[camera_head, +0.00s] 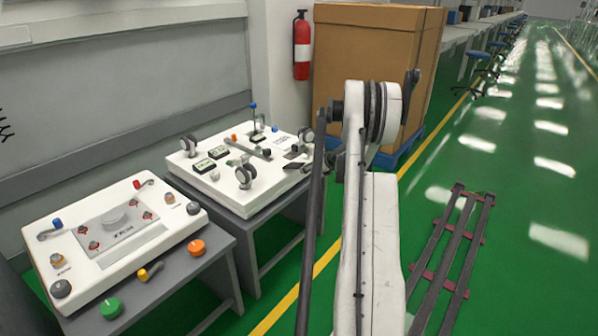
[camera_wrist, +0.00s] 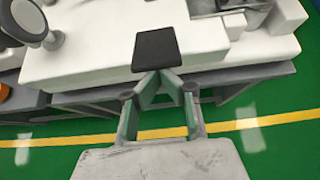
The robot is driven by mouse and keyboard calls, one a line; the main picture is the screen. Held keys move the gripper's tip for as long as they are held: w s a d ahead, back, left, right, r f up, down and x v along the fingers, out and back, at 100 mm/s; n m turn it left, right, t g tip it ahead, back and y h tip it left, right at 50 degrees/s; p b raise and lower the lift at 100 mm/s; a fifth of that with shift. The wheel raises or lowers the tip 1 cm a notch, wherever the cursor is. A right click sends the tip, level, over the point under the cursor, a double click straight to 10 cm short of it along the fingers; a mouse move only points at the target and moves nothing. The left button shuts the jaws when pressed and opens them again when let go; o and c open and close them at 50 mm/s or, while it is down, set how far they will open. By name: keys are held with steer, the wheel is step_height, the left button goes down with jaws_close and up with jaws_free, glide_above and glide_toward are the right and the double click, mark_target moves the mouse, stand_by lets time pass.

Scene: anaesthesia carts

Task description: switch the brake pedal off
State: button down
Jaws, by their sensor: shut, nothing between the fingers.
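The white control panel (camera_head: 235,198) farther from the camera carries wheels, small displays and levers. A dark grey flat piece (camera_head: 295,165) at its right end may be the brake pedal; it is too small, and partly hidden by my arm, to tell its position. In the wrist view my gripper (camera_wrist: 157,50) is shut and empty, its dark fingertips together in front of the panel's white edge (camera_wrist: 85,68). Whether they touch anything cannot be told. A grey part (camera_wrist: 205,7) on the panel is cut off at the top. My gripper is not clearly visible in the head view.
A nearer white panel (camera_head: 110,275) has several knobs, with an orange knob (camera_head: 196,247) and a green knob (camera_head: 111,308) on its grey table. Green floor is open at right, around a dark frame (camera_head: 450,255).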

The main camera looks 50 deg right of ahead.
steer(key=shift+w+r, duration=0.1)
steer(key=shift+r, duration=0.15)
stand_by(0.3)
step_height(320, 180, down, 4)
steer(key=s+b, duration=0.1)
steer(key=b, duration=0.2)
steer(key=p+v, duration=0.3)
steer(key=v, duration=0.7)
steer(key=shift+r, duration=0.35)
